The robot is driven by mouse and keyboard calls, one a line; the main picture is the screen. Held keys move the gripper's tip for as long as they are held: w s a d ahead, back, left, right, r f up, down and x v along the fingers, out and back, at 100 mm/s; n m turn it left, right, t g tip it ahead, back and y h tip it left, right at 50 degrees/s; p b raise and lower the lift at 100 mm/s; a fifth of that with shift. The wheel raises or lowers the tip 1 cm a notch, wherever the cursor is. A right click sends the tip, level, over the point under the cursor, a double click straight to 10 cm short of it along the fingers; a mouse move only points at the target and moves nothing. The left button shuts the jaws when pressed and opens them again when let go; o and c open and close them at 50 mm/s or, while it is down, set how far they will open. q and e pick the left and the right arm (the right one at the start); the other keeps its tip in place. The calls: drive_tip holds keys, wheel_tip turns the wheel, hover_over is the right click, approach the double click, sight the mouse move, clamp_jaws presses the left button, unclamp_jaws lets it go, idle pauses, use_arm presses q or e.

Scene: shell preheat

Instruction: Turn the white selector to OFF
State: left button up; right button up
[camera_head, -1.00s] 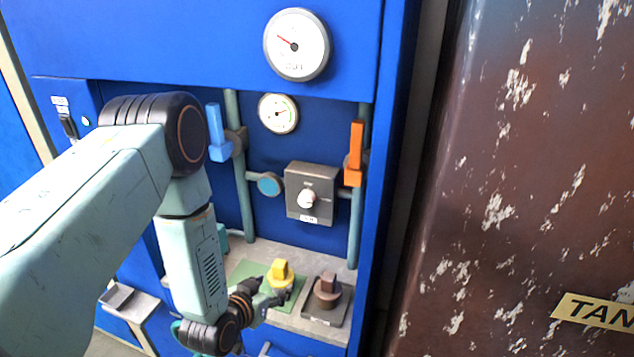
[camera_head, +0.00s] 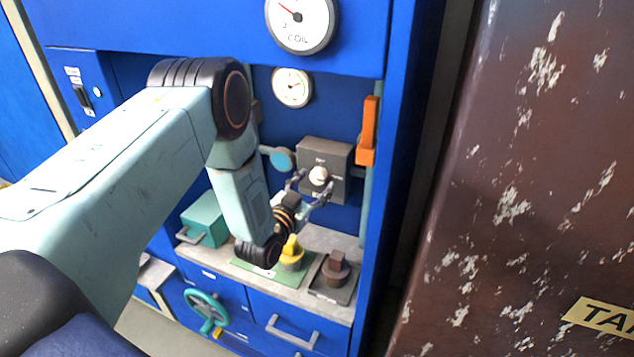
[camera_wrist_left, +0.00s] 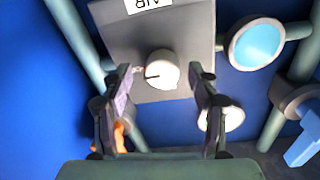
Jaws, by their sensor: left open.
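The white selector (camera_head: 319,176) is a round knob on a grey box (camera_head: 326,152) fixed to the blue panel. In the left wrist view the white selector (camera_wrist_left: 162,70) shows a dark pointer mark toward the left, and the grey box (camera_wrist_left: 185,35) carries an upside-down label ending in "AIR". My left gripper (camera_head: 310,190) is open in front of the box. In the left wrist view its fingers (camera_wrist_left: 160,88) stand on either side of the knob, apart from it. My right gripper is not in view.
An orange lever (camera_head: 368,130) is right of the box. A teal box (camera_head: 205,218) sits left. A gauge (camera_head: 292,88) is above. A rusty tank (camera_head: 500,190) stands right.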

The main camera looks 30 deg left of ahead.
use_arm(q)
drive_tip(key=shift+w, duration=0.3)
drive_tip(key=shift+s+a+r, duration=0.3)
drive_tip(key=shift+s, duration=0.05)
drive_tip(key=shift+w+d+f, duration=0.25)
drive_tip(key=shift+w+d, duration=0.1)
drive_tip(key=shift+w, duration=0.1)
drive_tip(key=c, duration=0.3)
drive_tip(key=shift+c, duration=0.9)
drive_tip(key=shift+s+a+r, duration=0.1)
drive_tip(key=shift+s+a, duration=0.1)
drive_tip(key=shift+a, duration=0.05)
drive_tip(key=c, duration=0.3)
drive_tip(key=shift+d, duration=0.15)
drive_tip(key=c, duration=0.4)
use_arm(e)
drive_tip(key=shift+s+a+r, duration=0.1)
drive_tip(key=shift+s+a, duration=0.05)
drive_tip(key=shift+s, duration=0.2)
